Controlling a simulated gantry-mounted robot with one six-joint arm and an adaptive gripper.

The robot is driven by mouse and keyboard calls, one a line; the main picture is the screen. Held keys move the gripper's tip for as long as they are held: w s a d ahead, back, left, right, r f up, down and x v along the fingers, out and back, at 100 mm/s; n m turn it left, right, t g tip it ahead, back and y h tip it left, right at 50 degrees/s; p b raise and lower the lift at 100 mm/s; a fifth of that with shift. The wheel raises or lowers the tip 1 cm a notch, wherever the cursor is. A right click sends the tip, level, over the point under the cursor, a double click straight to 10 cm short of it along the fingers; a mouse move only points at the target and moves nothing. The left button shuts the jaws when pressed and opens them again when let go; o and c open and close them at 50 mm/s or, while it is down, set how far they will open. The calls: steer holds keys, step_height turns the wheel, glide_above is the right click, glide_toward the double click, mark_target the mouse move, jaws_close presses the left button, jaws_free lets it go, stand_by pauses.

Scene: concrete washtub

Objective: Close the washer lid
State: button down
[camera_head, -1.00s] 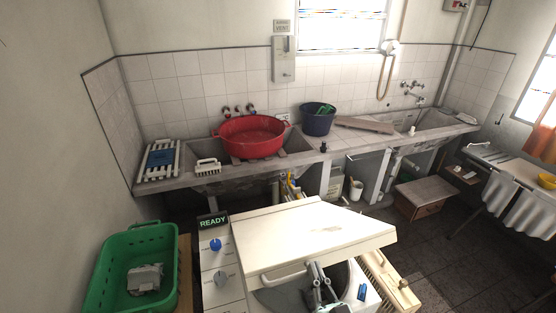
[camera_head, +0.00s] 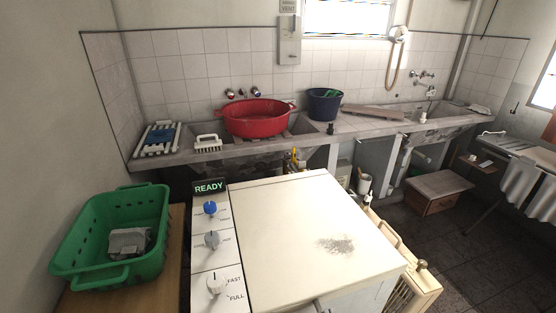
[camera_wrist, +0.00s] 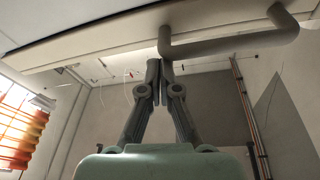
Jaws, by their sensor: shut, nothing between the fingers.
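The washer lid (camera_head: 300,230) is a cream panel with a grey scuffed patch, seen from above in the head view. It looks close to level; whether a gap remains under its front edge is hidden. The washer's control panel (camera_head: 210,255) stands along its left side, with a READY display and several knobs. In the wrist view the pale lid edge (camera_wrist: 90,42) crosses the top, with a grey bar handle (camera_wrist: 225,45) on it. My gripper (camera_wrist: 160,62) is shut and empty, its fingertips close to the handle's left end; contact is unclear. The head view does not clearly show it.
A green basket (camera_head: 75,225) with a grey item stands left of the washer on a wooden surface. Behind is a concrete counter (camera_head: 240,160) with a red tub (camera_head: 258,120) and a dark blue bucket (camera_head: 324,105). A cream slatted unit (camera_head: 418,288) stands right of the washer. Dark floor lies beyond.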

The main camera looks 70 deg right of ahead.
steer(key=shift+r, duration=0.1)
step_height(320, 180, up, 5)
steer(key=s+p, duration=0.2)
steer(key=p, duration=0.6)
steer(key=s+a+f+b, duration=0.1)
steer(key=s+a+f, duration=0.2)
steer(key=a+f, duration=0.3)
step_height(320, 180, down, 3)
steer(key=shift+s+a+r, duration=0.2)
steer(key=shift+s+a, duration=0.15)
steer(key=shift+s, duration=0.05)
